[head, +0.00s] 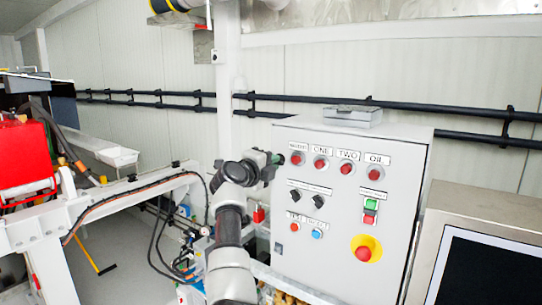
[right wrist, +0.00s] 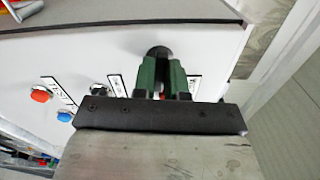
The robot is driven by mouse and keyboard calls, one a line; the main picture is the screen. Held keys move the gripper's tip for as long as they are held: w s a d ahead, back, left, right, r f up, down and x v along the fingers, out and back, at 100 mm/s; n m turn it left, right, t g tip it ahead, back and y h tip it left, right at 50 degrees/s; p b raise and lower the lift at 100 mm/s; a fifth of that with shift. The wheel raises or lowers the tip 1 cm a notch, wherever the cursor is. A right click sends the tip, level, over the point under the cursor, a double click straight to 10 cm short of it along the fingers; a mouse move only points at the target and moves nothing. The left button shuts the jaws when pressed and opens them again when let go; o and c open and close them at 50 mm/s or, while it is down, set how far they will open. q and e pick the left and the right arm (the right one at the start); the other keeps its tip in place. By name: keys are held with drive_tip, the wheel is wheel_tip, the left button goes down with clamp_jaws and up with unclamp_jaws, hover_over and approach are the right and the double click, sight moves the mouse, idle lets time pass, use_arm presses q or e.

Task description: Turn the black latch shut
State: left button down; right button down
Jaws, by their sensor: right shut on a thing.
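The grey control cabinet (head: 345,250) stands in the middle of the head view, its labelled front facing me. My right gripper (head: 277,158) is at the upper left edge of that front. In the right wrist view, its two green fingers (right wrist: 161,72) are shut on a dark rounded part, the black latch (right wrist: 158,51). The fingers hide much of the latch, so its exact angle cannot be told. The head view hides this latch behind the gripper. My left gripper is not in view.
The cabinet front carries several red buttons (head: 320,162), two black knobs (head: 318,201), a blue button (head: 316,234) and a red emergency stop (head: 363,252) on yellow. A dark screen (head: 487,270) stands at right. White framework (head: 110,195) lies left. Black pipes (head: 300,98) run behind.

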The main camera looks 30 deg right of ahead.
drive_tip(key=shift+r+n+p, duration=0.1)
drive_tip(key=shift+n+p, duration=0.35)
drive_tip(key=shift+n, duration=0.25)
drive_tip(key=c, duration=1.2)
unclamp_jaws()
drive_tip(key=shift+w, duration=0.1)
drive_tip(key=shift+o, duration=0.2)
drive_tip(key=shift+a, duration=0.15)
